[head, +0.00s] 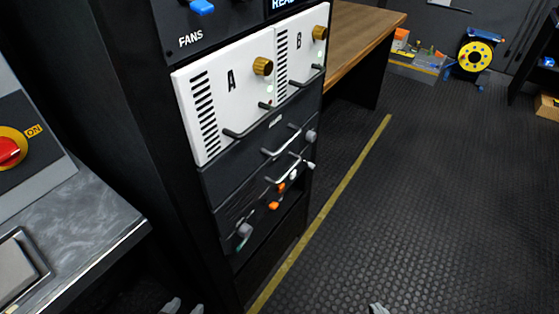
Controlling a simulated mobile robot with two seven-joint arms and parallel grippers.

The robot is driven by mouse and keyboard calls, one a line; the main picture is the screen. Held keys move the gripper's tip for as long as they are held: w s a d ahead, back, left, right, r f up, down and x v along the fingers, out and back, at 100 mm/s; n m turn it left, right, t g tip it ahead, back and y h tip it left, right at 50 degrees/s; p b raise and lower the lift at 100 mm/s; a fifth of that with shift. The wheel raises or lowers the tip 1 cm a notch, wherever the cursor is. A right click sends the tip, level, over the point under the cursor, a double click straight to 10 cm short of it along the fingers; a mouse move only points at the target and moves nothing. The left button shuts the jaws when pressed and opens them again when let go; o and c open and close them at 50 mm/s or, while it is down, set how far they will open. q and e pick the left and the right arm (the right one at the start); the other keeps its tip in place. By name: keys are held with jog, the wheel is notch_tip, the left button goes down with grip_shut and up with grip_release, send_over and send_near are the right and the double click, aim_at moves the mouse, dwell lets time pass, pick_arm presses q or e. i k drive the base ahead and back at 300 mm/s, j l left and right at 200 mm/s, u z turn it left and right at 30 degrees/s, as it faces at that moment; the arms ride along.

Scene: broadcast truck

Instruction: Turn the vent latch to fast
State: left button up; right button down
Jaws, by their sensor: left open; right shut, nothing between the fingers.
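No part in the head view carries a readable vent or fast label, so I cannot tell which one is the vent latch. The black rack's lower dark panel (232,210) has a grey knob (244,231) with a green mark below it, and small orange parts (274,205). A pale knob (310,165) sits at its right edge. My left gripper (184,307) shows only its fingertips at the bottom edge, apart and empty, below the rack front. My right gripper (378,308) shows only its tips, shut and empty, over the floor. Both are away from the panels.
A FANS panel (215,28) is above. A grey console (75,225) with a red ON switch (10,150) stands left. A wooden desk (355,30) is behind.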

aim_at(311, 136)
jog(key=i+l+u, duration=0.15)
jog(key=u, duration=0.3)
jog(key=l+u, duration=0.45)
jog(key=i+l+u, duration=0.15)
jog(key=l, duration=0.2)
jog(key=l+u, duration=0.1)
jog(key=l, duration=0.2)
jog(key=i+l+u, duration=0.15)
jog(key=l, duration=0.65)
jog(key=l+u, duration=0.1)
jog(key=l, duration=2.2)
